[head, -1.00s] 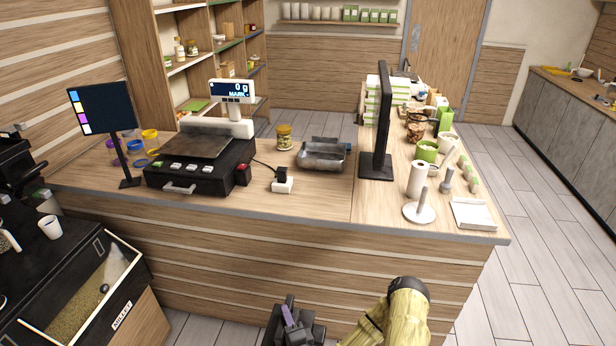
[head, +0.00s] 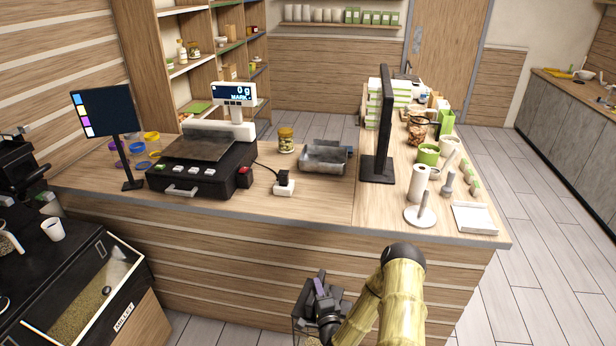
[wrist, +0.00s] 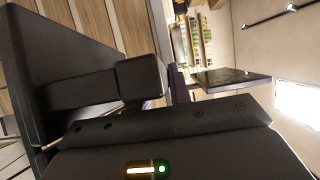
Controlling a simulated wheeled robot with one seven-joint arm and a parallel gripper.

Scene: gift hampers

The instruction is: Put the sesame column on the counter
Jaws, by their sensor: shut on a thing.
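My gripper (head: 322,303) is low in front of the counter (head: 300,208), below its top edge, at the bottom of the head view. It is shut on a clear, box-like column (head: 301,322), apparently the sesame column. Beige contents show near the picture's bottom edge, and its lower part is cut off. In the wrist view, my dark gripper parts (wrist: 80,90) fill much of the picture, and I cannot make out the column clearly there.
The counter's front strip is mostly clear. On it stand a black scale (head: 203,165), a yellow-lidded jar (head: 286,141), a metal tray (head: 324,159), a black monitor (head: 381,120), a paper roll (head: 419,182) and a white tray (head: 474,218). A millet bin (head: 85,300) is at lower left.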

